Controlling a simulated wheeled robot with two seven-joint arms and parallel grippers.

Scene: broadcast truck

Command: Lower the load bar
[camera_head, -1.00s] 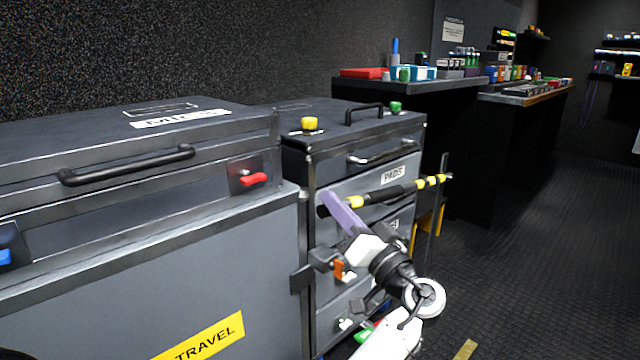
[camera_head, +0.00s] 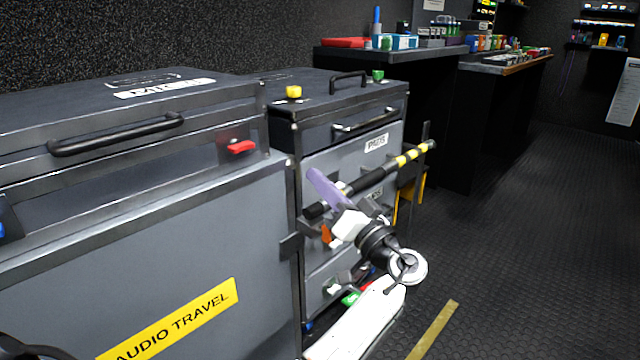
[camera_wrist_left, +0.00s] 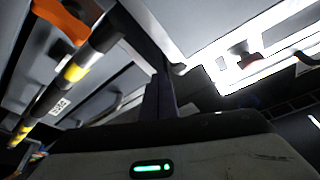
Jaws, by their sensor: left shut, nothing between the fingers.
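The load bar (camera_head: 372,180), black with yellow bands, runs across the front of the drawer cabinet (camera_head: 345,165). Its near end sits lower than its far end, which is by an upright post (camera_head: 426,135). My left gripper (camera_head: 316,176), with purple fingers, is shut and empty. Its fingers cross over the bar close to the near end; I cannot tell whether they touch it. In the left wrist view the bar (camera_wrist_left: 75,70) passes left of the finger (camera_wrist_left: 158,97). An orange part (camera_head: 326,234) shows just below the near end. My right gripper is out of view.
A grey case labelled AUDIO TRAVEL (camera_head: 190,250) stands close at the left, with a red latch (camera_head: 241,147). Black counters (camera_head: 400,55) with small items stand behind. The dark floor (camera_head: 530,250) at the right is clear.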

